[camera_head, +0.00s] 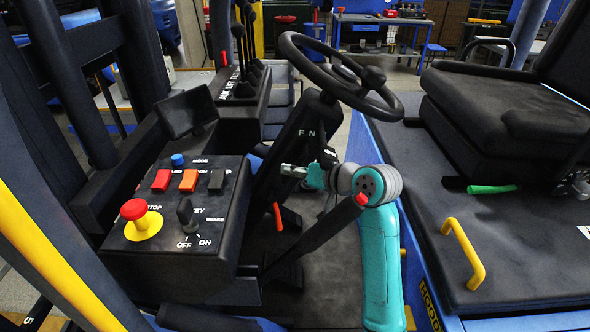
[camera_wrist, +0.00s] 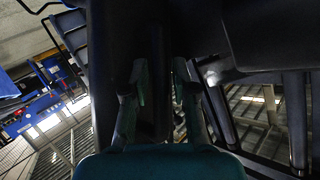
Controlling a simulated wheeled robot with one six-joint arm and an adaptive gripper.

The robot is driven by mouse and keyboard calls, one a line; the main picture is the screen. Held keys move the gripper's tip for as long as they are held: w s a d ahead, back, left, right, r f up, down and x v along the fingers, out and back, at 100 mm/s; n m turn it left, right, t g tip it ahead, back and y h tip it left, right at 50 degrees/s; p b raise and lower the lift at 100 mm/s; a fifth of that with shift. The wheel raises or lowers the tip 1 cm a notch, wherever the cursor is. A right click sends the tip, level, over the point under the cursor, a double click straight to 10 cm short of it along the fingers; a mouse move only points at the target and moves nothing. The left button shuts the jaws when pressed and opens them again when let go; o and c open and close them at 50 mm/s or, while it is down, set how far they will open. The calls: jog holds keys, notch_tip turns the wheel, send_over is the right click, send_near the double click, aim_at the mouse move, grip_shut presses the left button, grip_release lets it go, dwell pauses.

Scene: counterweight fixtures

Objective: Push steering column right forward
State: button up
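The steering column (camera_head: 298,138) is a dark tilted post marked F and N in the head view, with the black steering wheel (camera_head: 340,77) on top. My gripper (camera_head: 290,171) is at the column's lower right side, below the wheel. In the wrist view my gripper (camera_wrist: 160,75) shows two teal fingers spread apart, with dark surfaces between and beyond them. The fingers look open with nothing clearly held. Whether a finger touches the column cannot be told.
A control box (camera_head: 180,215) with a red stop button and a key switch stands at left. A black lever with a red tip (camera_head: 361,200) passes close to my arm. The black seat (camera_head: 505,115) and a yellow handle (camera_head: 463,255) are at right.

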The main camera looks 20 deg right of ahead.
aim_at(276, 162)
grip_shut()
jog(key=shift+n+h, duration=0.3)
jog(key=a, duration=0.1)
jog(key=w+a+r, duration=0.1)
jog(key=a, duration=0.1)
jog(key=a+r, duration=0.1)
jog(key=shift+w+a, duration=0.2)
jog(key=shift+w, duration=0.05)
jog(key=shift+o, duration=0.3)
grip_release()
jog(key=shift+s+r, duration=0.1)
jog(key=shift+r, duration=0.05)
jog(key=v, duration=1.1)
jog(key=shift+s+d+r, duration=0.2)
jog(key=shift+s+r, duration=0.05)
jog(key=shift+r, duration=0.05)
